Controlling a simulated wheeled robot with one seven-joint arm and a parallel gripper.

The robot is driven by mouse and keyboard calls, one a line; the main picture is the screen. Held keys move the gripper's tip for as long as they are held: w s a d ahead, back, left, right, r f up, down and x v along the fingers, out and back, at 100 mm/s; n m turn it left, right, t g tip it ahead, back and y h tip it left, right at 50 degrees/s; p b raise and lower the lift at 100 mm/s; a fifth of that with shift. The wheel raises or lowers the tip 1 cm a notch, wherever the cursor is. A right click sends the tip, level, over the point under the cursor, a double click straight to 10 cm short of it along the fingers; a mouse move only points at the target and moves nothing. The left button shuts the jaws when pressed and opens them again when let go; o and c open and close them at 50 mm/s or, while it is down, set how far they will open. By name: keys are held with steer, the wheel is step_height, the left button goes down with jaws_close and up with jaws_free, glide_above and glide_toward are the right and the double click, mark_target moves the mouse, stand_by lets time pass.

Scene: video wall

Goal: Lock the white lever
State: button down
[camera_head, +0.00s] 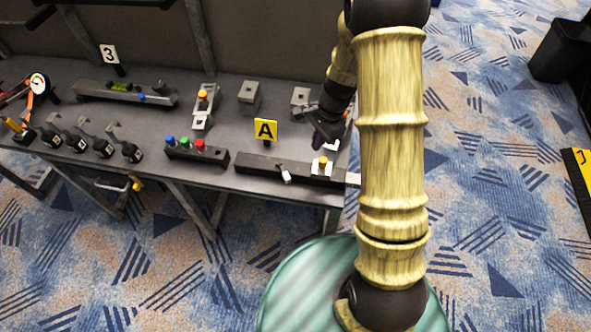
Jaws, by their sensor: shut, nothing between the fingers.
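A small lever with a white handle (285,174) sticks out toward the front from the long dark bar (250,166) at the front right of the bench. A white block with a yellow top (321,164) sits on the same bar to the right of the lever. My gripper (318,145) is shut and points down, just above and behind the white block, to the right of the lever. It looks apart from the lever; I cannot tell whether it touches the block. My arm hides part of the bench's right end.
A yellow "A" sign (265,130) stands behind the bar. A box with blue, green and red buttons (197,152) is to its left. Several small black switches stand farther left. Grey blocks (249,95) stand behind. A black bin (563,50) is on the floor at right.

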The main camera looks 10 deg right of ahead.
mark_target(283, 171)
steer(key=shift+w+a+f+m, duration=0.1)
steer(key=shift+w+f+m, duration=0.15)
steer(key=shift+f, duration=0.2)
steer(key=shift+w+f+m, duration=0.15)
steer(key=shift+f+m, duration=0.1)
steer(key=shift+f, duration=0.15)
steer(key=p+x, duration=0.1)
steer(key=x, duration=0.8)
steer(key=shift+s+a+f, duration=0.1)
steer(key=shift+s+f, duration=0.05)
steer(key=shift+f, duration=0.15)
steer(key=a+p, duration=0.1)
steer(key=s+a, duration=0.1)
steer(key=a, duration=0.1)
steer(key=shift+a+p, duration=0.1)
steer(key=shift+p, duration=0.3)
steer(key=shift+a+f, duration=0.2)
steer(key=shift+a, duration=0.15)
steer(key=shift+a, duration=0.1)
